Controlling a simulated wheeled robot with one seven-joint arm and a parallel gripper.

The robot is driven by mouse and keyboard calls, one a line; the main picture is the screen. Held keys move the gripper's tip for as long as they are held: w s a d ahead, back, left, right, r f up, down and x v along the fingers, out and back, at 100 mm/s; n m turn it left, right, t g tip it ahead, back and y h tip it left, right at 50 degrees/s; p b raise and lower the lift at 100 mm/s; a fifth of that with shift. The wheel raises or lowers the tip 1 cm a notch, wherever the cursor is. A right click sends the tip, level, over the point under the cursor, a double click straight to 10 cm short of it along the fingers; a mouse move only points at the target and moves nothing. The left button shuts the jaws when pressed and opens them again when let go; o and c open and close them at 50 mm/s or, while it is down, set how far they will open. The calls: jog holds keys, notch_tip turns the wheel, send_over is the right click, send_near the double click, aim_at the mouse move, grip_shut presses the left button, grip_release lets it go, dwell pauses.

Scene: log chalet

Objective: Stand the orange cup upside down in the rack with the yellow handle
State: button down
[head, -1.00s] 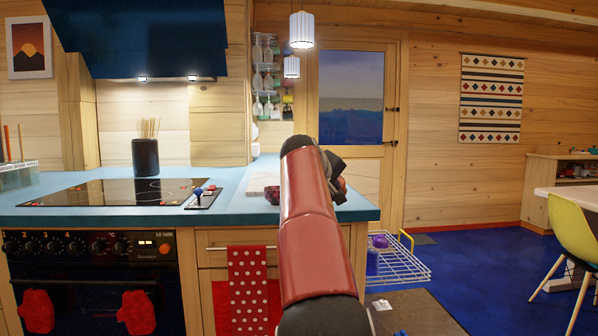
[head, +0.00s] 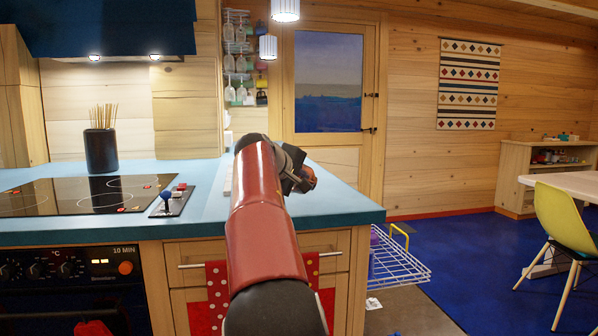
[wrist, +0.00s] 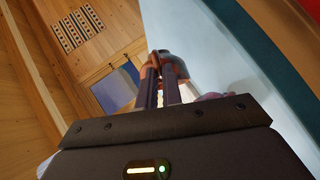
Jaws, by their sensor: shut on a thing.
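My gripper (wrist: 160,88) is shut on the orange cup (wrist: 175,66), which looks dark orange-brown in the wrist view. In the head view only a small orange part of the cup (head: 309,178) shows beyond my red arm, above the blue counter; the rest is hidden by the gripper. Which way the cup's mouth faces I cannot tell. The white wire rack (head: 405,268) with the yellow handle (head: 398,231) is low, beyond the counter's right end. Its left part is hidden by the counter; something purple shows at its left edge.
The blue counter (head: 330,205) lies under my arm, with a hob (head: 70,196) and a joystick panel (head: 172,200) at left. A yellow chair (head: 562,220) and a table stand at right. Blue floor is open between rack and chair.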

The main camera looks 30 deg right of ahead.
notch_tip(320, 180, down, 3)
jog(key=shift+r, duration=0.1)
jog(key=shift+f+b, duration=1)
jog(key=shift+b, duration=0.05)
jog(key=shift+f, duration=0.15)
jog(key=c, duration=1.6)
grip_release()
jog(key=shift+o, duration=0.6)
jog(key=b+v, duration=0.1)
jog(key=v, duration=0.7)
jog(key=shift+w, duration=0.1)
